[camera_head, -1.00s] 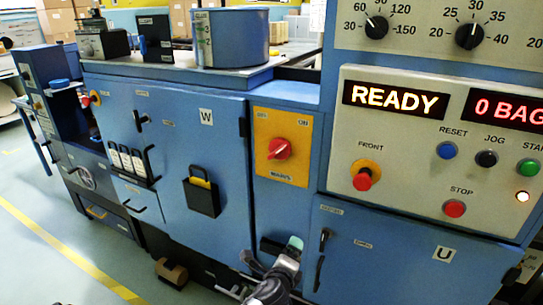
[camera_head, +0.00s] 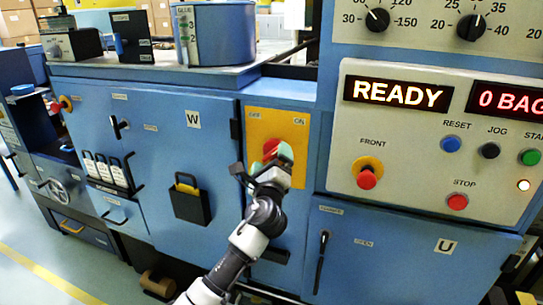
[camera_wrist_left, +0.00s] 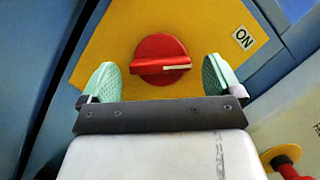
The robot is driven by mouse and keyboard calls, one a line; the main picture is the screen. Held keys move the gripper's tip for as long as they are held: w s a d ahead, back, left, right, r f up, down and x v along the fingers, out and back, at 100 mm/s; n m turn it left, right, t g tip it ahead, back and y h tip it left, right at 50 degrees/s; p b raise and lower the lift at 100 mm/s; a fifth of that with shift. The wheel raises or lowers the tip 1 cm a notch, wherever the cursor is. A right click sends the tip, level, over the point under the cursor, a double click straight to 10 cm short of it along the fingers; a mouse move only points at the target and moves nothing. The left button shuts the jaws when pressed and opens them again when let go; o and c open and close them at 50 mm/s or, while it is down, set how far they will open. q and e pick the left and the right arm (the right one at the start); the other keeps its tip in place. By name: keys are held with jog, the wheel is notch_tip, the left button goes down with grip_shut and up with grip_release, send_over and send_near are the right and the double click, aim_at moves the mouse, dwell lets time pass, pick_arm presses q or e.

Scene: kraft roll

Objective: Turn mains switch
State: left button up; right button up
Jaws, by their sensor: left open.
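The mains switch (camera_head: 271,149) is a red rotary knob on a yellow plate (camera_head: 292,122) marked OFF on the left and ON on the right. In the head view my left gripper (camera_head: 268,168) is in front of the plate and hides the lower part of the knob. In the left wrist view the knob (camera_wrist_left: 160,59) shows whole, its white pointer mark toward the ON label (camera_wrist_left: 242,38) side. My left gripper (camera_wrist_left: 159,82) is open, its two green-padded fingers on either side of the knob and apart from it. My right gripper is out of view.
The control panel (camera_head: 420,130) at the right carries a red FRONT knob (camera_head: 366,179) and several buttons; its display reads READY. A blue cabinet door (camera_head: 160,130) with a black pocket (camera_head: 188,204) is left of the plate. A blue pot (camera_head: 215,34) stands on top.

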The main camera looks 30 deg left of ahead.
pick_arm(q)
jog(key=shift+w+a+r, duration=0.2)
jog(key=shift+w+a, duration=0.1)
jog(key=shift+w, duration=0.2)
jog(key=c, duration=0.9)
jog(key=shift+c, duration=0.2)
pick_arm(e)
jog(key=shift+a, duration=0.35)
